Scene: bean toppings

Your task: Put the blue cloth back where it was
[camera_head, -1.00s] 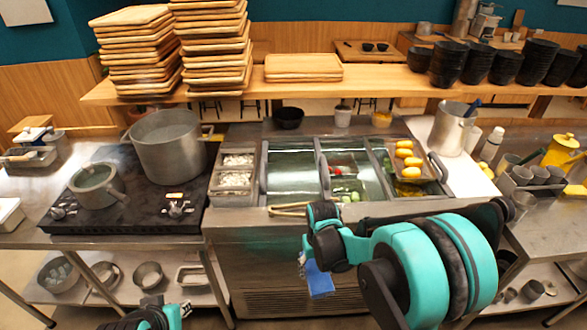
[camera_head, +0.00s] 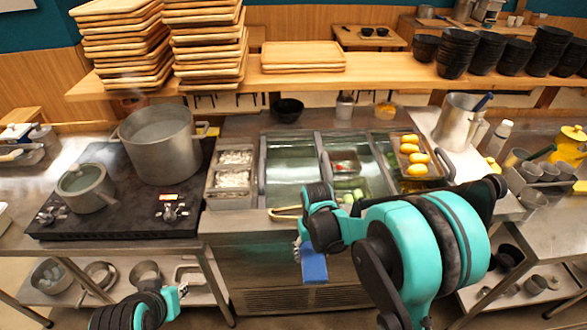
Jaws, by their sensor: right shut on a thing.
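The blue cloth (camera_head: 314,264) hangs as a small rectangle in front of the steel front of the cold counter. My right gripper (camera_head: 302,246) points down and is shut on the cloth's upper part. My own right arm hides some of the gripper. The cloth hangs below the counter's front edge, apart from the worktop. My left gripper (camera_head: 180,292) is low at the bottom left, in front of the stove table. It is small in view, and its fingers do not show clearly.
The cold counter (camera_head: 235,222) holds metal bins and a tray of yellow food (camera_head: 432,168). A stove (camera_head: 125,218) with a big pot (camera_head: 160,145) and a saucepan (camera_head: 87,188) stands left. A steel table with cups and a yellow pitcher (camera_head: 572,145) stands right. A shelf (camera_head: 380,82) runs behind.

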